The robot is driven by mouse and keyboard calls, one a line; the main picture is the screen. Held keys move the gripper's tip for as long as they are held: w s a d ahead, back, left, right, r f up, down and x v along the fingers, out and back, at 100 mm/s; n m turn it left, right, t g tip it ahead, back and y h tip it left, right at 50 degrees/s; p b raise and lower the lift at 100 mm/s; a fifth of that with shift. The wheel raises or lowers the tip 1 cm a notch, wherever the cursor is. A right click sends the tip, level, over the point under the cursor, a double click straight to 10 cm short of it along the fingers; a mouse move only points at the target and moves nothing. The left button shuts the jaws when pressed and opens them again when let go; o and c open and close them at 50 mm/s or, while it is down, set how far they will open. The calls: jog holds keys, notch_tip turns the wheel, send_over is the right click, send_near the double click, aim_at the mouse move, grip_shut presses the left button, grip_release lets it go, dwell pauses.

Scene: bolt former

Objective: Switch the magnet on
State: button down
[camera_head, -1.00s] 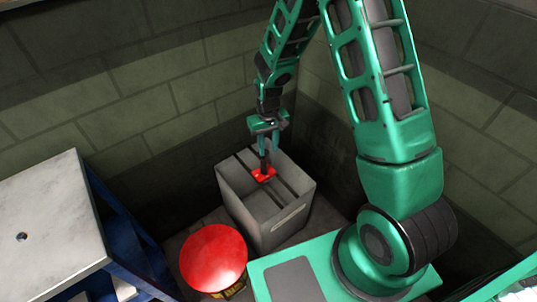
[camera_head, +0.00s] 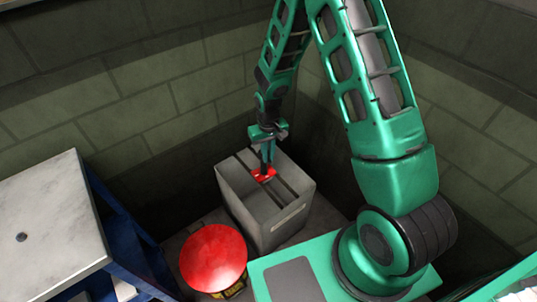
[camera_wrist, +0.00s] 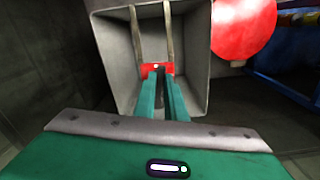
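A small red piece (camera_head: 262,176) sits at the two dark bars across the open top of a grey box (camera_head: 270,225). In the wrist view the red piece (camera_wrist: 151,69) shows a pale dot on top, and the box (camera_wrist: 110,60) surrounds it. My gripper (camera_head: 266,166) points down at the red piece, with its fingertips at or just above it. In the wrist view its two green fingers (camera_wrist: 163,76) are close together with a dark strip between them. I cannot tell whether they grip something. No part is plainly labelled as the magnet or its switch.
A large round red top (camera_head: 213,257) stands beside the box, front left. A pale slab on a blue frame (camera_head: 50,215) is at the left. Block walls (camera_head: 150,100) close in behind, with dark floor around the box.

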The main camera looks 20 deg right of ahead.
jog(key=shift+w+d+n, duration=0.1)
jog(key=shift+d+n, duration=0.4)
jog(key=shift+n, duration=0.7)
jog(key=c, duration=1.8)
grip_release()
jog(key=shift+r, duration=0.15)
notch_tip(320, 180, up, 10)
jog(key=shift+r, duration=0.2)
jog(key=shift+r, duration=0.1)
